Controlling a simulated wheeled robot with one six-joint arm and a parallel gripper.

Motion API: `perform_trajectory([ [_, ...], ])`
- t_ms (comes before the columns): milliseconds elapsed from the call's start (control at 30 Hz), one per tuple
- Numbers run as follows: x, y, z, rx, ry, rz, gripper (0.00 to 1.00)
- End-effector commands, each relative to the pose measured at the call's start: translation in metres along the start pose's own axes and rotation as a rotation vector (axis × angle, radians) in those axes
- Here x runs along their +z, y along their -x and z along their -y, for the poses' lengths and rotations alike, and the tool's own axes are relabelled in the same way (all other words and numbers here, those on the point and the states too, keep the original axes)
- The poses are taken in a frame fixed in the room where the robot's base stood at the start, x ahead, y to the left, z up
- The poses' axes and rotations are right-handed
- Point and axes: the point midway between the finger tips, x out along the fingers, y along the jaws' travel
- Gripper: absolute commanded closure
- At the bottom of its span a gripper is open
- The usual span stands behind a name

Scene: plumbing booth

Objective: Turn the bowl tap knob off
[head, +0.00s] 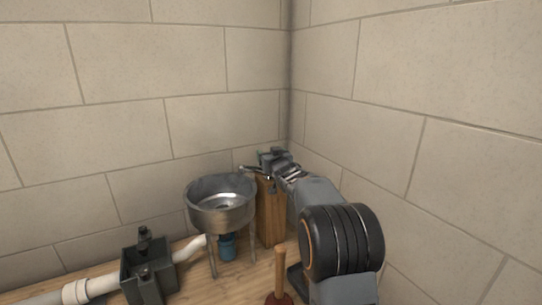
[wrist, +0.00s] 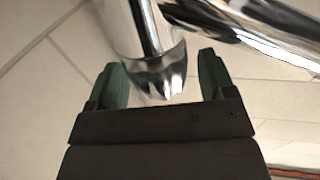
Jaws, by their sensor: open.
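The chrome bowl tap shows in the wrist view, with a thick pipe (wrist: 240,28) running off to the upper right. A faceted chrome knob (wrist: 155,72) hangs on a stem between the two green fingers of my gripper (wrist: 161,76). The gripper is open, with a gap visible on the knob's right side; contact on the left is unclear. In the head view my gripper (head: 274,158) is at the tap (head: 250,168), above a wooden post, and hides most of it. The metal bowl (head: 222,218) stands on legs left of the post.
The wooden post (head: 270,215) stands close to the wall corner. A dark box fitting (head: 147,275) with a white pipe (head: 75,291) is at the lower left. A plunger (head: 280,275) stands in front of the post, beside my arm. Tiled walls close in behind and right.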

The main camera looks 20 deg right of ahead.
Motion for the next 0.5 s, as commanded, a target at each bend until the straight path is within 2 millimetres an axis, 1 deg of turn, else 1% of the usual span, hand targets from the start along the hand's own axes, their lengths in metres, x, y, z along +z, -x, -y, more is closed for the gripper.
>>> perform_trajectory([
  [167, 0.0, 0.002, 0.0, 0.0, 0.0, 0.0, 0.24],
  [267, 0.001, 0.011, 0.0, 0.0, 0.0, 0.0, 0.24],
  [367, 0.001, 0.027, 0.0, 0.001, 0.0, 0.0, 0.24],
  [500, 0.001, 0.056, -0.001, 0.001, 0.001, -0.001, 0.24],
])
